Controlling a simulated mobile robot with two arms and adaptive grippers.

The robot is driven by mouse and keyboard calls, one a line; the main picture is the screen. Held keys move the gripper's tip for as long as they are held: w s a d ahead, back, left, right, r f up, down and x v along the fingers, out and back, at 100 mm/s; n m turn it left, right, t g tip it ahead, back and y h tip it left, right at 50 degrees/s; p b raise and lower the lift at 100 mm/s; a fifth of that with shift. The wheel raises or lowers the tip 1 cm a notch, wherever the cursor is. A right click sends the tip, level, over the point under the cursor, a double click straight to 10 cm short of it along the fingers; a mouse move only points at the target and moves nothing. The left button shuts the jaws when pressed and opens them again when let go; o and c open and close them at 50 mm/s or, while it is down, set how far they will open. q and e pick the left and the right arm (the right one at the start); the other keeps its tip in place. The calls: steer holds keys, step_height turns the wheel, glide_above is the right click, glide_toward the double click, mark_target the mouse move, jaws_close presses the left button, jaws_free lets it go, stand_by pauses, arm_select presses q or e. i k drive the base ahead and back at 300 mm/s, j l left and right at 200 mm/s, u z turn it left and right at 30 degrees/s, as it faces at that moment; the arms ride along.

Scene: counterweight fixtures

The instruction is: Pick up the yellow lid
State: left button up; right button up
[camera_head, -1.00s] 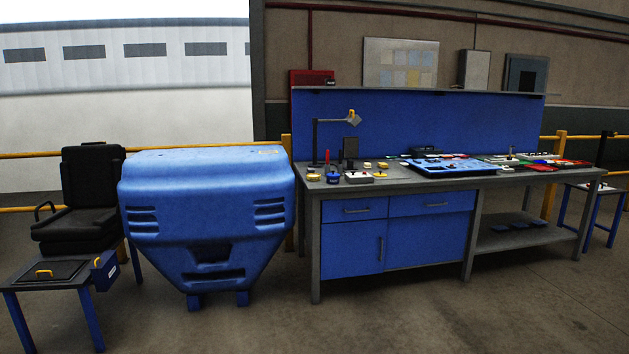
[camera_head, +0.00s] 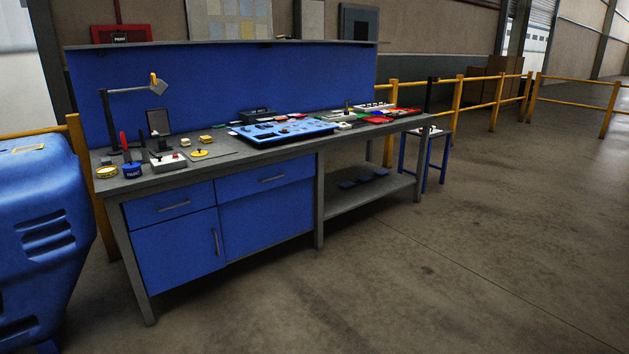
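Several small yellow things lie on the left part of the grey workbench (camera_head: 178,178). A round yellow thing with a dark label (camera_head: 106,172) sits at the bench's left end. A flat yellow disc with a knob on top (camera_head: 199,154) lies on a grey mat. A small yellow block-like piece (camera_head: 206,139) lies behind it. I cannot tell for sure which of them is the yellow lid; the knobbed disc looks most like one. A round blue container (camera_head: 132,170) stands beside the labelled yellow thing. Neither gripper shows.
A grey box with a red knob (camera_head: 168,161), a desk lamp (camera_head: 138,91) and a blue tray (camera_head: 283,131) stand on the bench. A large blue machine (camera_head: 45,230) is at the left. The floor in front and right is clear.

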mark_target(199, 153)
steer(key=i+l, duration=0.1)
steer(key=i, duration=0.45)
steer(key=i+l+u, duration=0.1)
steer(key=i, duration=0.45)
steer(key=i+l, duration=0.1)
steer(key=i, duration=0.45)
steer(key=i+l, duration=0.15)
steer(key=i, duration=0.4)
steer(key=u, duration=0.05)
